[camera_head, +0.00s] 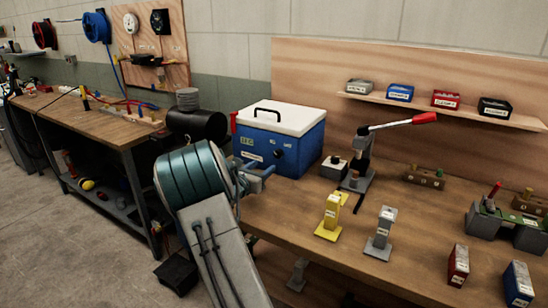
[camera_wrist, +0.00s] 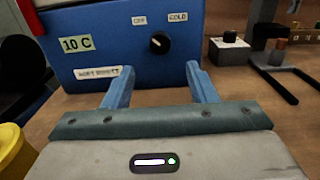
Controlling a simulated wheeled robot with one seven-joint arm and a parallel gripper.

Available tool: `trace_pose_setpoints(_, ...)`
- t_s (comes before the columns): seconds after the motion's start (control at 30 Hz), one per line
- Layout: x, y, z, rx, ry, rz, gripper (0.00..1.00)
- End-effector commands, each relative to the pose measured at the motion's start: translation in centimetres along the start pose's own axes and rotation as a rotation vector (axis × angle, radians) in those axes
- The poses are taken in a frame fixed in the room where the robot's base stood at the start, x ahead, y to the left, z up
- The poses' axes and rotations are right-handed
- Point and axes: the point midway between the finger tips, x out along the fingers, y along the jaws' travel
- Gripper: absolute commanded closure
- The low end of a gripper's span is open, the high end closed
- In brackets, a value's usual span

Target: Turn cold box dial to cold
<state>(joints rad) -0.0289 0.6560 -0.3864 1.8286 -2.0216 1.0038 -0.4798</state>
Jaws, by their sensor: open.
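The cold box (camera_head: 275,138) is a blue box with a white lid and a black handle, standing on the wooden bench. In the wrist view its blue front (camera_wrist: 115,40) fills the upper left. It bears a "10 C" label (camera_wrist: 75,44). The round black dial (camera_wrist: 160,43) sits between an "OFF" label (camera_wrist: 139,20) and a "COLD" label (camera_wrist: 178,17). A pale mark on the dial points to the upper left, toward "OFF". My gripper (camera_wrist: 148,85) is open and empty in front of the box, its fingers apart and below the dial. It also shows in the head view (camera_head: 268,167).
A small box with a black knob (camera_head: 334,167) and a lever press (camera_head: 357,176) stand right of the cold box. A yellow stand (camera_head: 329,218) and a grey stand (camera_head: 381,236) are nearer the front. A dark cylinder (camera_head: 197,126) lies at left.

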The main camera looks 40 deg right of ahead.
Motion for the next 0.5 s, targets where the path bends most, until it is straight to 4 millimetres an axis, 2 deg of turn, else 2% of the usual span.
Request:
trace_pose_setpoints(0.03,1.3,-0.1,0.1,0.000,0.000,-0.004,0.48)
trace_pose_setpoints(0.2,4.8,-0.1,0.1,0.001,0.000,-0.003,0.48)
trace_pose_setpoints(0.33,6.8,-0.1,0.1,0.001,0.000,-0.002,0.48)
trace_pose_setpoints(0.5,8.2,-0.1,0.0,0.001,0.001,-0.001,0.48)
